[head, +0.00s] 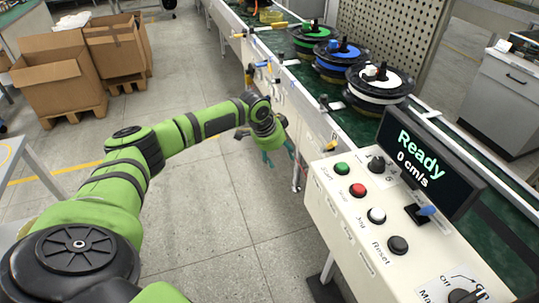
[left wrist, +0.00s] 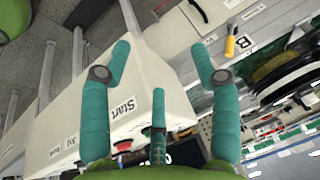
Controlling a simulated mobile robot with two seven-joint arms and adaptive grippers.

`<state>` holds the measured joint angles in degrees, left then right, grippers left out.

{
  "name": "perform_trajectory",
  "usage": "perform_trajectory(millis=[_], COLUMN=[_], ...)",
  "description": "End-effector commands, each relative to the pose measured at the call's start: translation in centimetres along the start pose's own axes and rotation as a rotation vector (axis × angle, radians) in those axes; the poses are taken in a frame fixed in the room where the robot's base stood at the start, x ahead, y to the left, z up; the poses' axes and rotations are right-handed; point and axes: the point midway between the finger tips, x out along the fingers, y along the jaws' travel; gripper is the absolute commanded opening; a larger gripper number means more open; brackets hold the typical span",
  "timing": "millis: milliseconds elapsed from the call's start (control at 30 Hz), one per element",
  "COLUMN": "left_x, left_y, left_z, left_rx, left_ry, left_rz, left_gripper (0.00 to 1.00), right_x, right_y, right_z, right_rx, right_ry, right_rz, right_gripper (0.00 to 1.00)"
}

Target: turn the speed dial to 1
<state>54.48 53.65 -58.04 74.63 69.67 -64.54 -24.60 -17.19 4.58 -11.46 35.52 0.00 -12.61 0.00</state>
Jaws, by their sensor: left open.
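The white control panel (head: 335,209) stands at the lower right of the head view. A black knob (head: 376,163) sits near its far end, beside the display (head: 428,158), which reads "Ready" and "0 cm/s". I cannot read a speed label or scale on that knob. My left gripper (head: 279,153) is open and empty, left of the panel's far end and apart from it. In the left wrist view its teal fingers (left wrist: 158,55) are spread in front of the panel (left wrist: 110,90), with the "Start" label between them. My right gripper is not in view.
Green (head: 341,170), red (head: 357,190), white (head: 376,215) and black (head: 397,245) buttons line the panel. A blue-tipped lever (head: 426,211) and a main switch (head: 467,294) are there too. Reels (head: 379,82) stand on the conveyor behind. Cardboard boxes (head: 60,75) stand far left; the middle floor is clear.

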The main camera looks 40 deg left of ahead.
Motion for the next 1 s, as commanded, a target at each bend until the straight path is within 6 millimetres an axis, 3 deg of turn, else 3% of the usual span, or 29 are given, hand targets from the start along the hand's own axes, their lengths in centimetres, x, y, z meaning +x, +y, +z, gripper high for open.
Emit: perform_trajectory(millis=[300, 900, 1000], left_x=[1.3, 1.4, 2.7], left_y=[-1.7, -1.8, -1.3], left_z=[2.6, 2.7, 2.9], left_rx=[-0.051, -0.053, -0.06], left_ry=[-0.016, -0.017, -0.017], left_rz=[-0.056, -0.059, -0.06], left_gripper=[0.62, 0.62, 0.62], right_x=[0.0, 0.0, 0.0], right_y=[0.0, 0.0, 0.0], right_z=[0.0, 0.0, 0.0], right_rx=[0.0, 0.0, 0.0], right_ry=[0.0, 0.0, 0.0], right_rz=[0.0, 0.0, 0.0], right_gripper=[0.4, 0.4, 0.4])
